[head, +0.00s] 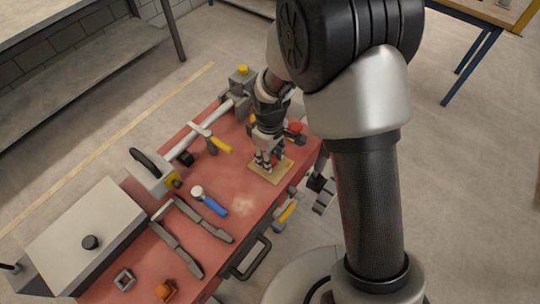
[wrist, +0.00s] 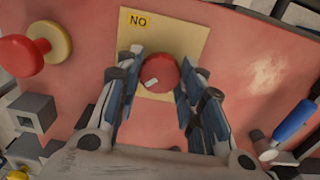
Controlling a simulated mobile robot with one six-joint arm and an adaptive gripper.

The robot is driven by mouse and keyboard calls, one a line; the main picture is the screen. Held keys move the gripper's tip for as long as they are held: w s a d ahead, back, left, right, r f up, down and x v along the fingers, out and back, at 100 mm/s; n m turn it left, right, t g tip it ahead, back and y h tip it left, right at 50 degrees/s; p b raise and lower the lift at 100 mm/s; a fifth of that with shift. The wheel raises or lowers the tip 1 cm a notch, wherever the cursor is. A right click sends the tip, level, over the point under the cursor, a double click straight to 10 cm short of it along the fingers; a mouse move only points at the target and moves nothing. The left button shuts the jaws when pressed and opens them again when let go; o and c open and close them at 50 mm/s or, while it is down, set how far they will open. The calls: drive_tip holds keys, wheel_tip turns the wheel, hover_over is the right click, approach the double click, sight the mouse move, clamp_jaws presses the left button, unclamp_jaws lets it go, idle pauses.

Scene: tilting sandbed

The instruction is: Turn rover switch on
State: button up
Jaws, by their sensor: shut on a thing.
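A red round knob (wrist: 161,74) with a small white mark on its top stands on a tan plate (wrist: 187,35) in the wrist view. A yellow label (wrist: 139,21) reading "NO" is at the plate's upper left corner. My gripper (wrist: 160,70) has one finger on each side of the knob and is shut on it. In the head view my gripper (head: 265,165) points down at the tan plate (head: 269,177) on the red bench. There the fingers hide most of the knob.
A red and yellow spool-shaped part (wrist: 17,62) lies left of the plate in the wrist view. A blue-handled tool (head: 215,207), grey bars (head: 205,220) and a grey box (head: 75,235) are on the red bench (head: 235,180). A rail with clamps runs along its far edge.

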drive_tip(key=shift+m, duration=0.3)
drive_tip(key=m+p, duration=0.1)
drive_tip(key=m, duration=0.3)
drive_tip(key=m+p, duration=0.1)
drive_tip(key=m, duration=0.8)
drive_tip(key=shift+p, duration=0.3)
drive_tip(key=shift+m, duration=2.1)
drive_tip(key=o, duration=1.1)
